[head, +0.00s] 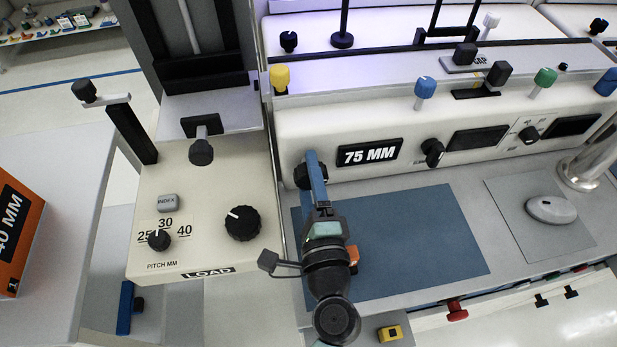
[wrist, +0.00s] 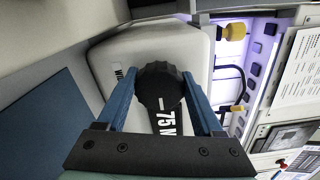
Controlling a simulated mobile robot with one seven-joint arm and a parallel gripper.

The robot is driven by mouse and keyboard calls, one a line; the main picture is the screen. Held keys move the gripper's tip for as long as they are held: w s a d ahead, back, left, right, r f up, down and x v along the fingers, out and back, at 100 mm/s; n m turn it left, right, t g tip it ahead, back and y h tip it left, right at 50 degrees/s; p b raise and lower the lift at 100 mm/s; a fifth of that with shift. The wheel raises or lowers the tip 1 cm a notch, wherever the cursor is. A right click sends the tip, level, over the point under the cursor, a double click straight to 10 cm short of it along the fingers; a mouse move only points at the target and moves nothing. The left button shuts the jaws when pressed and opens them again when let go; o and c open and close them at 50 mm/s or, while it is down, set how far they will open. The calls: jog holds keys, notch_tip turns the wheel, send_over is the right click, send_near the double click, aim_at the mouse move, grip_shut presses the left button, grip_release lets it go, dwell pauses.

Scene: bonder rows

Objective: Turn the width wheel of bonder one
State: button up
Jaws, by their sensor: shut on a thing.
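The width wheel (head: 301,177) is a black knob on the cream front of bonder one, left of the "75 MM" display (head: 370,152). In the wrist view the wheel (wrist: 160,84) shows its ribbed rim and sits between the two blue fingers. My gripper (head: 314,168) is shut on the wheel, one finger on each side of it (wrist: 160,95). In the head view the fingers hide part of the wheel. In the wrist view the "75 MM" display (wrist: 166,122) is partly cut off by my gripper.
A blue mat (head: 420,240) lies on the bench below my gripper. The cream load unit (head: 190,240) with a black pitch knob (head: 159,240) and a larger knob (head: 242,223) stands to the left. Another black knob (head: 432,152) is right of the display. Yellow (head: 280,77) and blue (head: 426,87) knobs stand above.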

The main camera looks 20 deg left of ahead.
dwell(0.4)
jog(key=o, duration=1.4)
jog(key=shift+c, duration=0.2)
jog(key=shift+s, duration=0.15)
jog(key=b+v, duration=0.3)
jog(key=v, duration=0.9)
jog(key=shift+s+d, duration=0.25)
jog(key=shift+s, duration=0.05)
